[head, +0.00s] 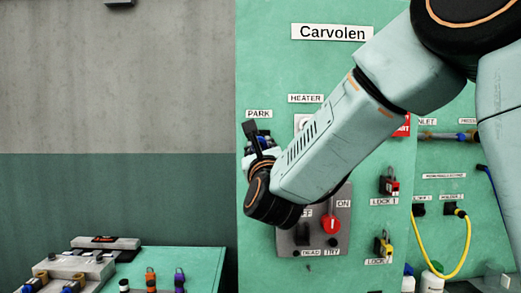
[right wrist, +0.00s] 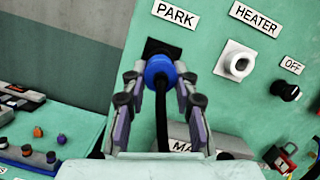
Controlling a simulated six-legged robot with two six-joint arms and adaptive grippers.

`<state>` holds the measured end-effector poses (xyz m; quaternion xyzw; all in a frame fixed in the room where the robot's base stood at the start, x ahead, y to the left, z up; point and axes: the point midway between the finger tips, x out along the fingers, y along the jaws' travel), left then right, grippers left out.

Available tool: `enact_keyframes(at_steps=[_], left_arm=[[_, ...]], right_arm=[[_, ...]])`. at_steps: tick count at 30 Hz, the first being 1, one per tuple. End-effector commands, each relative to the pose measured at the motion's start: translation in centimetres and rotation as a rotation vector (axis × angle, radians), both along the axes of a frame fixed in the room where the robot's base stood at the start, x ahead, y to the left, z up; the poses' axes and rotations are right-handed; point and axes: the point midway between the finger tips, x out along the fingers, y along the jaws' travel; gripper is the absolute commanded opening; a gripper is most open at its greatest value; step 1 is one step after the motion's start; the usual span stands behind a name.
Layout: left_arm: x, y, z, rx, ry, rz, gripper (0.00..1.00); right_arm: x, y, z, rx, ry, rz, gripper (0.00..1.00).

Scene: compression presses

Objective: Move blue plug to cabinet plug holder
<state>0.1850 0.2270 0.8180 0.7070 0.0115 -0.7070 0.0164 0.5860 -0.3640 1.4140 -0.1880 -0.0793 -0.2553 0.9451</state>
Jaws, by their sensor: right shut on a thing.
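The blue plug (right wrist: 158,70) with its black cable is between the fingers of my right gripper (right wrist: 159,88) in the right wrist view. My right gripper is shut on it. The plug is in front of the black holder (right wrist: 153,46) under the PARK label on the green cabinet (right wrist: 220,105). It overlaps the holder's lower part; I cannot tell whether it is fully seated. In the head view my right gripper (head: 258,142) is at the cabinet's left edge under PARK, and the wrist hides most of it. My left gripper is not in view.
Right of PARK is the white HEATER socket (right wrist: 238,62), then a black OFF knob (right wrist: 286,90). A red switch (head: 331,224) and padlocks (head: 389,185) are lower on the cabinet. A bench (head: 150,262) with coloured plugs stands lower left. A yellow cable (head: 463,255) hangs at right.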

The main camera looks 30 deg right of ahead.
Motion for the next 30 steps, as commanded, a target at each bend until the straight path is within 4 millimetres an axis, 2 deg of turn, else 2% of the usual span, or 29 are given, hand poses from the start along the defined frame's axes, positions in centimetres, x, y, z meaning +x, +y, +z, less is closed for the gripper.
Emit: enact_keyframes(at_steps=[30], left_arm=[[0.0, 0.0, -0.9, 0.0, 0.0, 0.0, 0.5]], right_arm=[[1.7, -1.1, 0.0, 0.0, -0.001, -0.001, 0.0]])
